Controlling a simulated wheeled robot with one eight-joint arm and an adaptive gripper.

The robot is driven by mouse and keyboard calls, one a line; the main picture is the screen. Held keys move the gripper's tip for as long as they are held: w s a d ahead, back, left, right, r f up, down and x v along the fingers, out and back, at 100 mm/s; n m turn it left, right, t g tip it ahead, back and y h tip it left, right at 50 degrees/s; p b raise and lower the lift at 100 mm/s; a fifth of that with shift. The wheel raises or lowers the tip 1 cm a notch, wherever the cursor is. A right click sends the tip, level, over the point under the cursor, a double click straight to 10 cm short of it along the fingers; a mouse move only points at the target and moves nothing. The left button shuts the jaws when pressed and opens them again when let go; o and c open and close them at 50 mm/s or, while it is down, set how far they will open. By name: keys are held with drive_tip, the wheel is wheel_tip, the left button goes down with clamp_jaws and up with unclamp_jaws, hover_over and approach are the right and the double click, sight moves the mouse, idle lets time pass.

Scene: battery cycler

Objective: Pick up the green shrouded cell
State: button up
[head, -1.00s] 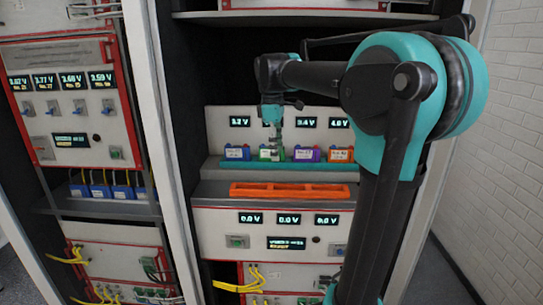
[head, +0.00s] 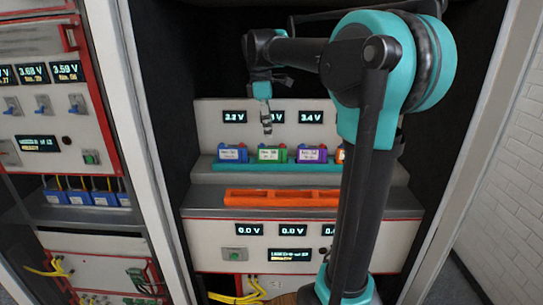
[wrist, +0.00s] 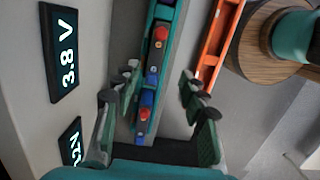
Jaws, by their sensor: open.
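The green shrouded cell (head: 272,154) sits upright in the teal rail (head: 268,168), between a blue cell (head: 233,154) and a purple cell (head: 311,154). My gripper (head: 267,130) points down just above the green cell, apart from it. In the wrist view my gripper (wrist: 158,85) is open with nothing held between its fingers. A cell with red and blue terminals, apparently the green one (wrist: 157,48), shows in the rail there, with a blue cell (wrist: 142,122) below it.
An orange cell (head: 340,155) is partly hidden by my arm. An orange tray (head: 280,198) lies in front of the teal rail. An upright panel with voltage displays (head: 234,117) stands close behind the cells. Rack posts rise at both sides.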

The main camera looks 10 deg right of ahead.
sight(272, 147)
drive_tip(key=f, duration=0.2)
drive_tip(key=d+f, duration=0.1)
drive_tip(key=f, duration=0.5)
drive_tip(key=shift+w+d+f, duration=0.2)
clamp_jaws()
